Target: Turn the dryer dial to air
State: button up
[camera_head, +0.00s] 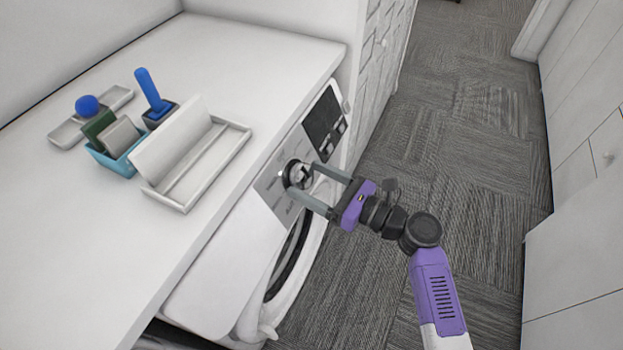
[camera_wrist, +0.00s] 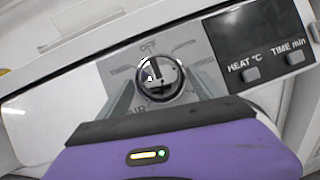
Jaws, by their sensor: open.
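The dryer (camera_head: 215,258) is a white front-loading machine under the counter, with its round door facing the aisle. Its dial (camera_head: 297,174) is a round dark and chrome knob on a grey panel; it also shows in the wrist view (camera_wrist: 160,78). "OFF" is printed above the dial, and letters ending in "IR" show below it, partly hidden by my gripper. The knob's dark bar stands roughly upright, towards "OFF". My gripper (camera_head: 303,178) is open, with its two fingers on either side of the dial. I cannot tell whether they touch it.
A dark display panel (camera_head: 324,119) with "HEAT °C" and "TIME min" buttons is beside the dial. The white counter (camera_head: 60,230) above holds a white open tray (camera_head: 222,160), a teal bin (camera_head: 113,163) and blue-handled items. The carpeted aisle (camera_head: 450,170) is clear.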

jog(key=shift+a, duration=0.15)
jog(key=c, duration=1.4)
